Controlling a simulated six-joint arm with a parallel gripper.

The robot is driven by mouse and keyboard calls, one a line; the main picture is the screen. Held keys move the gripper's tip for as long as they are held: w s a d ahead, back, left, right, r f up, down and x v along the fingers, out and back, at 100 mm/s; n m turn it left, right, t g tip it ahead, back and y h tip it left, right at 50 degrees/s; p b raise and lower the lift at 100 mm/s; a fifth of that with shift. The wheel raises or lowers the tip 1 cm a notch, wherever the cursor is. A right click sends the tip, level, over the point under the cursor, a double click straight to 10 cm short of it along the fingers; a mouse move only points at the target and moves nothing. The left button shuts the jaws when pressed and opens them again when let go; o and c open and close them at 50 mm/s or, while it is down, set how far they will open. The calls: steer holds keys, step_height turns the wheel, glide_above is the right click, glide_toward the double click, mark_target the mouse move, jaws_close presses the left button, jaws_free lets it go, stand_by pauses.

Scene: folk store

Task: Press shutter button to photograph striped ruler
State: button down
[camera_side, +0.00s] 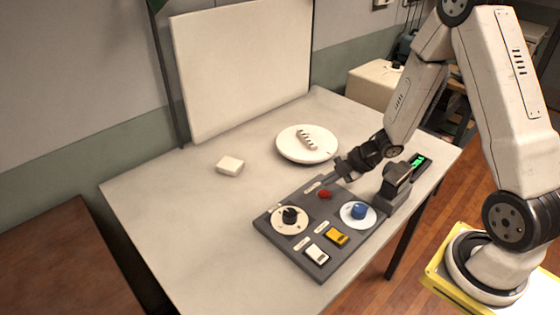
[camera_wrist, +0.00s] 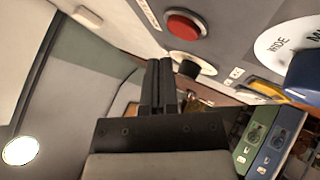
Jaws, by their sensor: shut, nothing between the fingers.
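A small pale bar with dark marks (camera_side: 307,138), seemingly the striped ruler, lies on a round white plate (camera_side: 284,153). The grey control panel (camera_side: 265,228) lies in front of it and bears a red button (camera_side: 324,194), which looks like the shutter button. The red button also shows near the top of the wrist view (camera_wrist: 183,25). My gripper (camera_side: 332,180) is shut and empty, just above and behind the red button in the side view. Its dark fingers (camera_wrist: 160,65) are together in the wrist view, apart from the button in the picture.
The panel also has a black knob (camera_side: 290,215), a blue knob (camera_side: 358,211), a yellow switch (camera_side: 336,236) and a white switch (camera_side: 316,254). A dark device (camera_side: 397,188) stands at its right. A white block (camera_side: 229,165) lies left; a white board (camera_side: 243,65) stands behind.

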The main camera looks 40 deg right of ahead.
mark_target(327, 193)
steer(key=shift+f, duration=0.55)
steer(key=shift+f, duration=0.15)
stand_by(1.7)
steer(key=shift+f, duration=0.3)
steer(key=shift+f, duration=0.4)
stand_by(1.2)
steer(key=shift+r, duration=0.85)
steer(key=shift+r, duration=0.1)
steer(key=shift+r, duration=2.4)
